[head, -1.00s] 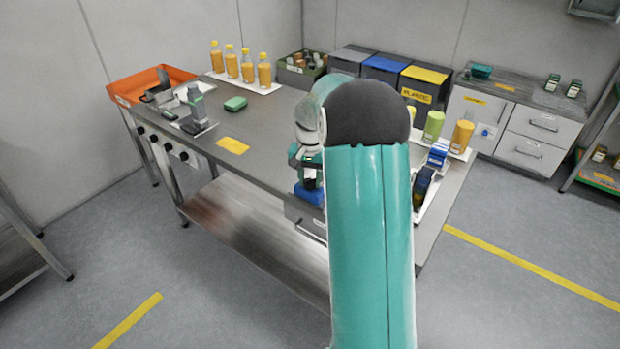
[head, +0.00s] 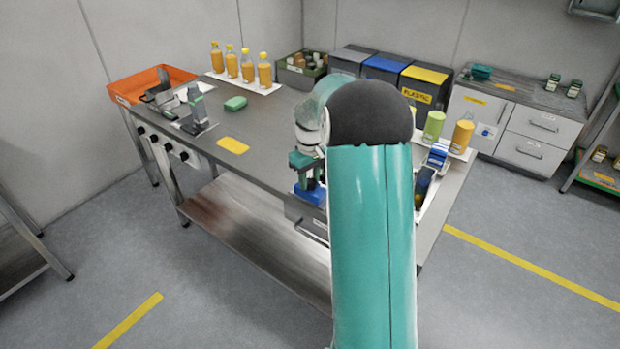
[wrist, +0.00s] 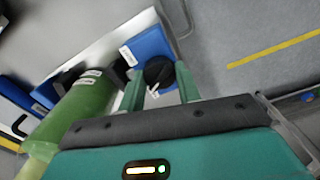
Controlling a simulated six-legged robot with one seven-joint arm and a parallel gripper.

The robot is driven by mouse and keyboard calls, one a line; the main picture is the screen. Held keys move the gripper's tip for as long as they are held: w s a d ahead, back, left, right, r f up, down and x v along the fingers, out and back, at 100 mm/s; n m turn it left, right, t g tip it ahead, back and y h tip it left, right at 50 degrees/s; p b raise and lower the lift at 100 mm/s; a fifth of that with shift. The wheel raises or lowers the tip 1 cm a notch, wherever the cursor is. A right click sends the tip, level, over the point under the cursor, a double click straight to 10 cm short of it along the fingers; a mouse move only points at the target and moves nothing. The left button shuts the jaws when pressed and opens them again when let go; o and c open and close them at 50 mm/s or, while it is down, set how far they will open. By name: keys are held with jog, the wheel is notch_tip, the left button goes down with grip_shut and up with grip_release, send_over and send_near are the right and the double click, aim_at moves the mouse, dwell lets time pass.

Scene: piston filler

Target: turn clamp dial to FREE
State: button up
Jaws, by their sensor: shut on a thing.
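The clamp dial (wrist: 158,71) is a round black knob with a small white mark on a blue block (wrist: 152,48). In the wrist view my gripper (wrist: 159,80) has its two green fingers on either side of the dial, shut on it. The setting that the mark points to cannot be read. In the head view my gripper (head: 306,165) is over the blue block (head: 311,193) at the table's front edge. My arm hides part of the area, and the dial cannot be made out there.
A green cylinder (wrist: 82,108) lies close left of the fingers in the wrist view. The steel table (head: 270,135) holds a yellow patch (head: 233,145), a green block (head: 235,103) and several orange bottles (head: 247,68). More bottles and a blue device (head: 437,156) stand right of my arm.

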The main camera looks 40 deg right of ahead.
aim_at(310, 181)
jog(key=shift+n, duration=1.2)
jog(key=o, duration=1)
jog(key=shift+c, duration=0.2)
notch_tip(310, 181, up, 14)
